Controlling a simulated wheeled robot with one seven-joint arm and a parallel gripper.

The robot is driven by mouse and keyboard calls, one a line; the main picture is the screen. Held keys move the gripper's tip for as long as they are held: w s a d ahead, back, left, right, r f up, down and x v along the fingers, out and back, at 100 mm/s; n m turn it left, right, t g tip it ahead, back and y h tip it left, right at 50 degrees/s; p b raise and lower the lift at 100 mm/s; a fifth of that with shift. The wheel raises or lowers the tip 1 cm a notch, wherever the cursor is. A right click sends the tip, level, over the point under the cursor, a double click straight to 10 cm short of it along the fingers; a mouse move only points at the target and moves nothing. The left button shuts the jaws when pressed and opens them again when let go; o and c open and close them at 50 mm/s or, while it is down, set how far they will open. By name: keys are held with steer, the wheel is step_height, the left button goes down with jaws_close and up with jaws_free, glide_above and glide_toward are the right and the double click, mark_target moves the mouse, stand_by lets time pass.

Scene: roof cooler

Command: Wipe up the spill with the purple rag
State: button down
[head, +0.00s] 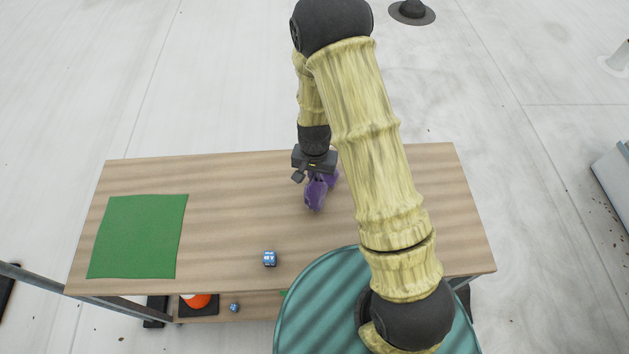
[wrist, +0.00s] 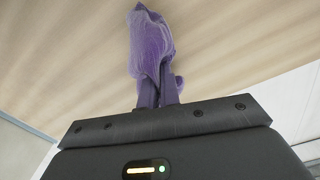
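The purple rag (head: 315,194) hangs crumpled below my gripper (head: 318,178), over the back middle of the wooden table (head: 230,220). In the wrist view the rag (wrist: 150,45) is bunched around the fingertips of my gripper (wrist: 158,85), which are close together and shut on it. The rag hides much of the fingers. I cannot tell whether the rag's lower end touches the tabletop. I see no spill on the visible tabletop; my arm covers part of the right side.
A green mat (head: 138,236) lies on the table's left side. A small blue object (head: 269,259) sits near the front edge. Below are an orange and white thing (head: 196,301) and another small blue item (head: 234,307). A teal round surface (head: 310,310) is in front. The table's middle left is clear.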

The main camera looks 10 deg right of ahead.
step_height(320, 180, up, 4)
steer(key=p, duration=0.3)
steer(key=shift+r, duration=0.1)
steer(key=shift+d, duration=0.1)
stand_by(0.7)
